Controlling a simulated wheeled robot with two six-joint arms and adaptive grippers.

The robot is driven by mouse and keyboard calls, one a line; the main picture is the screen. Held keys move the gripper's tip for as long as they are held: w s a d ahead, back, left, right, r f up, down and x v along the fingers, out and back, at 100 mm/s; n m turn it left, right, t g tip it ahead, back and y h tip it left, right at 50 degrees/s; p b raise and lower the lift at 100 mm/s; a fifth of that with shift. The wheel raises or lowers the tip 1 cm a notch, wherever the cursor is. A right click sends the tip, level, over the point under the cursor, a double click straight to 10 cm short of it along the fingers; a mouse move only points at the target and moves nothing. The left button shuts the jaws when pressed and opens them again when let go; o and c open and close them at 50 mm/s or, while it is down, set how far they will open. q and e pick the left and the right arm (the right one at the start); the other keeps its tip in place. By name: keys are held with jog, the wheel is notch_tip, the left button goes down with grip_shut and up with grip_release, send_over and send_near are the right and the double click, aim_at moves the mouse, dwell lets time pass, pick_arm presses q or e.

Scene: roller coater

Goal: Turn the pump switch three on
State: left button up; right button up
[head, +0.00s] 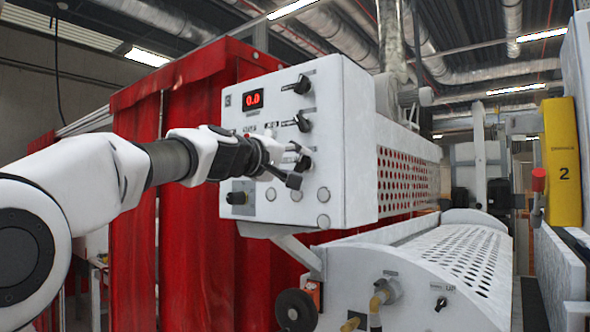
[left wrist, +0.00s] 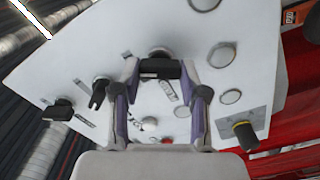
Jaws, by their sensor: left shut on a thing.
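Pump switch three (head: 303,162) is the lowest of three black rotary switches down the right side of the white control panel (head: 340,190). In the left wrist view this switch (left wrist: 160,68) lies between the two fingers, its bar roughly level in the picture. My left gripper (head: 294,164) is shut on it, with a finger on each side. In the left wrist view the gripper (left wrist: 160,76) partly hides the switch's label. The upper switch (head: 302,84) and middle switch (head: 302,122) are free. My right gripper is not in view.
The panel also carries a red display (head: 253,98) reading 0.0, several round buttons and a black knob (head: 238,198) at the lower left. Red curtains (head: 200,260) hang behind. A white perforated machine cover (head: 455,250) lies below right.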

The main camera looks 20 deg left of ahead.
pick_arm(q)
jog(key=shift+r, duration=0.35)
jog(key=o, duration=1)
jog(key=shift+o, duration=0.7)
jog(key=shift+f, duration=0.1)
jog(key=shift+w+f, duration=0.1)
jog(key=shift+f, duration=0.05)
